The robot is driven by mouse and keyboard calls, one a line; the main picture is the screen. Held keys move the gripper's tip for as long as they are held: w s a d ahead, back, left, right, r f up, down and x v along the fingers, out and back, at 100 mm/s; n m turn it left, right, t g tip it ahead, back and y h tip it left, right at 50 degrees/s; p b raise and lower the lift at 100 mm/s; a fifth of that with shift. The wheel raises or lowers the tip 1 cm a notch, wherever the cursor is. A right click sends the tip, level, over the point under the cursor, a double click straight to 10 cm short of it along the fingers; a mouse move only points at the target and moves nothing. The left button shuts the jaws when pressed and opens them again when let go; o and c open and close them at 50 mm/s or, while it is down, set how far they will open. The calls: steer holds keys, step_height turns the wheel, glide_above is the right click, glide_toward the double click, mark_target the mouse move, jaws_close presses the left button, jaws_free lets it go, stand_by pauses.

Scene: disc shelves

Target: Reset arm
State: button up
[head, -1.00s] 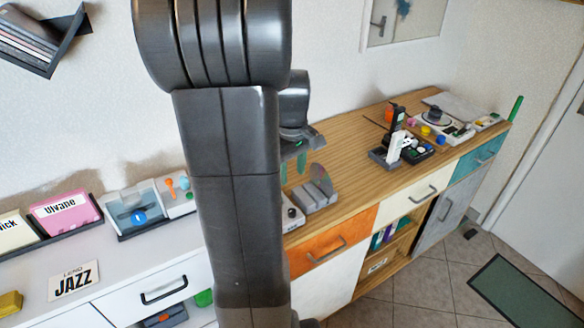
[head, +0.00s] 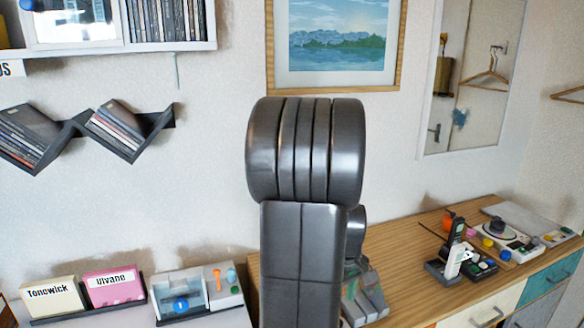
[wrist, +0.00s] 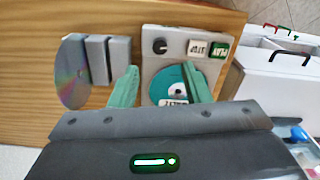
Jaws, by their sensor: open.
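My arm stands upright in the middle of the head view and hides part of the wooden sideboard (head: 400,262) behind it. In the wrist view my gripper (wrist: 158,82) has its two green fingers apart with nothing held between them. Below the fingers a grey disc player (wrist: 160,62) with a knob and labelled buttons lies on the wooden top, with a teal disc (wrist: 174,84) in it. To its left a shiny disc (wrist: 74,72) stands in a grey slotted holder (wrist: 98,58).
A white cabinet with cases labelled Tonewick (head: 52,298) and Ulvane (head: 114,286) is at lower left. Zigzag wall shelves (head: 128,135) hold discs. A framed picture (head: 334,40) hangs behind my arm. Small devices (head: 462,262) stand on the sideboard's right part.

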step_height(320, 180, down, 7)
steer(key=shift+f, duration=0.5)
steer(key=shift+n+p, duration=0.35)
steer(key=shift+n, duration=0.05)
